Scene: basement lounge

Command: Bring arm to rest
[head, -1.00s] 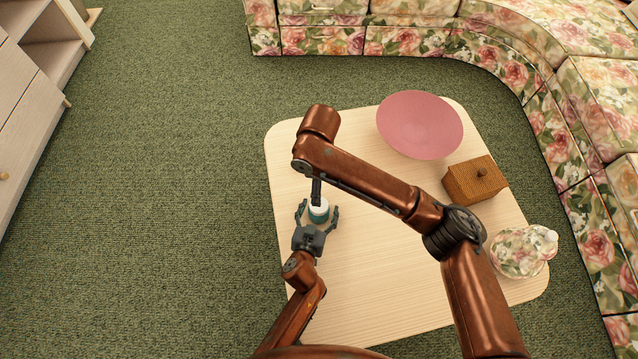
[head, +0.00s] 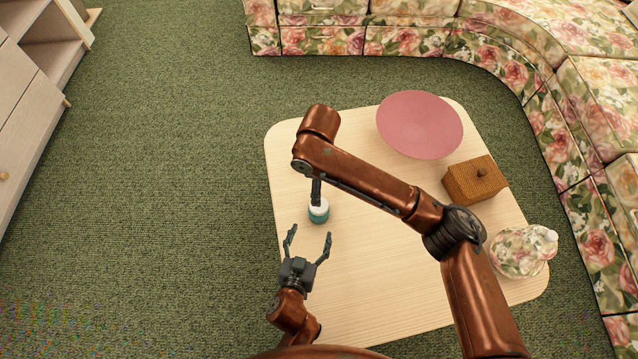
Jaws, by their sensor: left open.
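My left gripper (head: 308,238) is open and empty at the left edge of the table, its fingers pointing away from me. Just beyond its fingertips, and apart from them, a small teal jar with a white top (head: 318,212) stands upright on the table. My right arm reaches across the table from the lower right, its wrist above the jar. A dark narrow part below that wrist meets or overlaps the jar's top; I cannot tell whether it touches. The right gripper's fingers cannot be made out.
The pale wooden table (head: 385,290) also holds a pink round dish (head: 420,125), a brown wooden box (head: 475,181) and a floral teapot-like pot (head: 522,252). A floral sofa (head: 515,75) curves behind and right. A pale cabinet (head: 28,95) stands far left. Green carpet is clear between.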

